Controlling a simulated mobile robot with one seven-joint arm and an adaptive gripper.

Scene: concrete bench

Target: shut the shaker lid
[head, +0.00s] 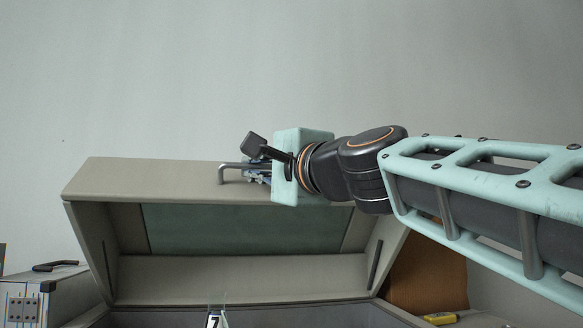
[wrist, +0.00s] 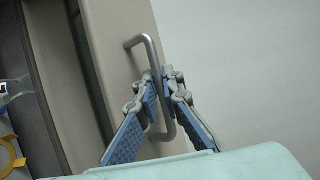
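The shaker lid (head: 120,180) is a large beige cover, standing raised with its hollow inner side facing the head camera. A grey bar handle (head: 222,167) sits on its outer edge; in the wrist view the handle (wrist: 142,42) runs down between my fingers. My gripper (head: 258,172) is at the lid's upper edge, partly hidden by its own mint housing. In the wrist view my gripper (wrist: 162,76) has its blue-padded fingers drawn close on either side of the bar, and it looks shut on the handle. The lid (wrist: 118,25) fills the left of that view.
The shaker's body (head: 340,316) lies below the lid, mostly cut off, with a small numbered label (head: 214,320) inside. A pale case with a dark handle (head: 55,266) stands at left. A brown panel (head: 430,272) and a yellow object (head: 440,318) are at right. Space above the lid is clear.

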